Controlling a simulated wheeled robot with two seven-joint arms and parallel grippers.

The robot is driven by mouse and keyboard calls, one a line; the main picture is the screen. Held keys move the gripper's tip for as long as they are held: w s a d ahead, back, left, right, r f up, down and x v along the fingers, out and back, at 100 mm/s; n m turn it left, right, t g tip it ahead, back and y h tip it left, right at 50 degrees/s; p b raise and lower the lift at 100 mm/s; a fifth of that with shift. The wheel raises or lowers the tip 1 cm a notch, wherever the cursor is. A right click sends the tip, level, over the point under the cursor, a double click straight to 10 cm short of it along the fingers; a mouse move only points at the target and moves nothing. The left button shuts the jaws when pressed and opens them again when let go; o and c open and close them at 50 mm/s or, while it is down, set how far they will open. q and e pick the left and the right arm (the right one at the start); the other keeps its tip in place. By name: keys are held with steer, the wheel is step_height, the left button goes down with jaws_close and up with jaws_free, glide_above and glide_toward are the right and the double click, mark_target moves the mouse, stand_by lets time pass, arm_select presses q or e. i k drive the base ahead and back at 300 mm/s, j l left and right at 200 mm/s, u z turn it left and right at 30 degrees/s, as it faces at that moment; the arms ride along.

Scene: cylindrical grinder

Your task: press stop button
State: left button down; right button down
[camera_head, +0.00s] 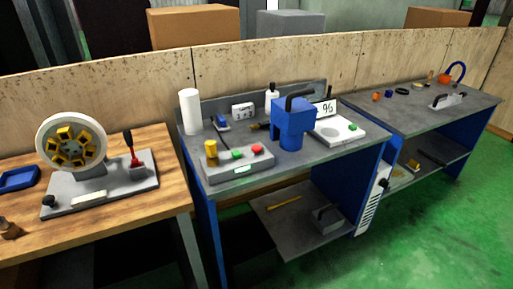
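A grey control box (224,175) sits at the front left of the middle workbench. On its top are a red button (257,149) at the right, a green button (237,154) in the middle and a yellow cylindrical knob (211,149) at the left. A small pale green display (243,169) is on its front. The red button is in plain sight with nothing over it; any lettering is too small to read. Neither of my grippers shows in the head view.
A blue block-shaped device (293,125) with a dark handle stands right of the control box. A white roll (190,112) stands behind. A wooden bench (100,229) is left, a grey bench (415,115) right. Green floor (430,220) is open in front.

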mark_target(255, 149)
steer(key=i+j+z, duration=0.15)
steer(key=i, duration=0.4)
steer(key=i+j+z, duration=0.15)
steer(key=i+j, duration=0.3)
steer(key=i+j+z, duration=0.15)
steer(key=i+j, duration=0.25)
steer(key=i, duration=0.2)
